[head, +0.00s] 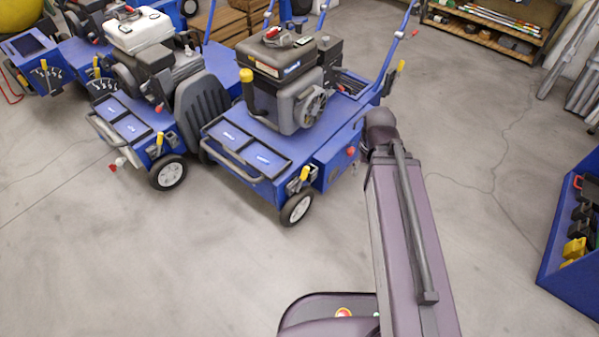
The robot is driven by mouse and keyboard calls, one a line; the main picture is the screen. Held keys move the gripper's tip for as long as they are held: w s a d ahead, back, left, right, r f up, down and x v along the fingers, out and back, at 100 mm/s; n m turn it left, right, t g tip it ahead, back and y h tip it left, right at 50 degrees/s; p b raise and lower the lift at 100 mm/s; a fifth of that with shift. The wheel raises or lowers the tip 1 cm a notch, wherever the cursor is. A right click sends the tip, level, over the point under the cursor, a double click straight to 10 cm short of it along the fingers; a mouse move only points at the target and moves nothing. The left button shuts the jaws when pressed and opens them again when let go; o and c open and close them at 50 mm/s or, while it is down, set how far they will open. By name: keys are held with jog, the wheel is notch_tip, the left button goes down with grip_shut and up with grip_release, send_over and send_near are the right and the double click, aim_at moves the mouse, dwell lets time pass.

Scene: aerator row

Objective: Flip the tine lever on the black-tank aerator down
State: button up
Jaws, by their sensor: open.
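The black-tank aerator (285,62) stands at the upper middle, a blue machine with a dark engine and tank. A yellow-tipped lever (304,173) sits in a metal bracket at its near right corner, above the front wheel (297,207). The yellow tip points upward. Another yellow grip (401,66) shows at its rear right, and a yellow cap (246,75) tops a dark post by the engine. I cannot tell from labels which is the tine lever. My gripper is not in view; only my arm shows, its elbow right of this aerator.
A white-tank aerator (138,32) stands close on the left, with its own yellow lever (159,139). Another blue machine (33,52) is further left. A blue bin (572,262) with dark and yellow parts is at right. A shelf (490,24) stands behind. Foreground floor is clear.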

jog(key=m+b, duration=0.5)
jog(key=m, duration=0.9)
send_over(302, 179)
jog(key=a, duration=0.1)
notch_tip(302, 179, down, 6)
jog(key=r, duration=0.1)
jog(key=shift+w+f+g, duration=0.2)
jog(key=shift+w+g, duration=0.05)
jog(key=shift+g, duration=0.05)
jog(key=shift+f, duration=0.1)
jog(key=f+b, duration=1.3)
jog(key=b, duration=0.1)
jog(key=shift+s+d+f, duration=0.15)
jog(key=shift+s+f, duration=0.15)
jog(key=shift+s, duration=0.1)
jog(key=shift+c, duration=0.2)
